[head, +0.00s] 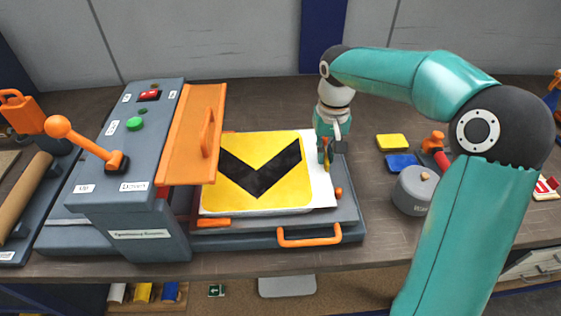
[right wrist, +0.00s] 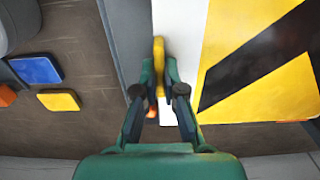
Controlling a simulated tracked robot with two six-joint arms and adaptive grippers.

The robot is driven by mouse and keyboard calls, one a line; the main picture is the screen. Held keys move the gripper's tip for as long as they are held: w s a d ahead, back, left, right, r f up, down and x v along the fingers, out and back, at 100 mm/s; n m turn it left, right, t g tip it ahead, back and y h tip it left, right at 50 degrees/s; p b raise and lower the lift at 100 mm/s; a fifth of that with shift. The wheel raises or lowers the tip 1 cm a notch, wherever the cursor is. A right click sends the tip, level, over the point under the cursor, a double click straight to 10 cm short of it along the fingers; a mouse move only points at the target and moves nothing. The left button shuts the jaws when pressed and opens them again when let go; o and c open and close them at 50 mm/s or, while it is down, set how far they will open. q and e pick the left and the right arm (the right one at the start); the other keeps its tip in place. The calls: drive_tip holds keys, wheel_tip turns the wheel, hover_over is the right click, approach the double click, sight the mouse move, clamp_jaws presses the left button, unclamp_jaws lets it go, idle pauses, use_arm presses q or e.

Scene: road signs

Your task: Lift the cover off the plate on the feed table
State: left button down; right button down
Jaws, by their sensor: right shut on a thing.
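A yellow plate with a black chevron (head: 232,185) lies on a white sheet (head: 318,180) on the grey feed table (head: 347,208). The white sheet sticks out on the plate's right side; I cannot tell whether it is the cover. My right gripper (head: 327,158) points down at the sheet's right edge. In the right wrist view its fingers (right wrist: 160,78) are shut on a narrow yellow tab (right wrist: 159,52) at that edge, beside the chevron plate. The sheet looks flat. My left gripper is not in view.
A grey press with an orange lever (head: 85,145) and a raised orange guard (head: 195,135) stands left of the plate. An orange handle (head: 309,240) is on the table's front. Yellow (head: 392,142) and blue (head: 402,163) blocks and a grey pot (head: 413,195) lie right.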

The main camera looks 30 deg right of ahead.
wheel_tip(320, 180, up, 14)
drive_tip(key=p, duration=0.4)
drive_tip(key=shift+f, duration=0.2)
idle(0.5)
idle(1.0)
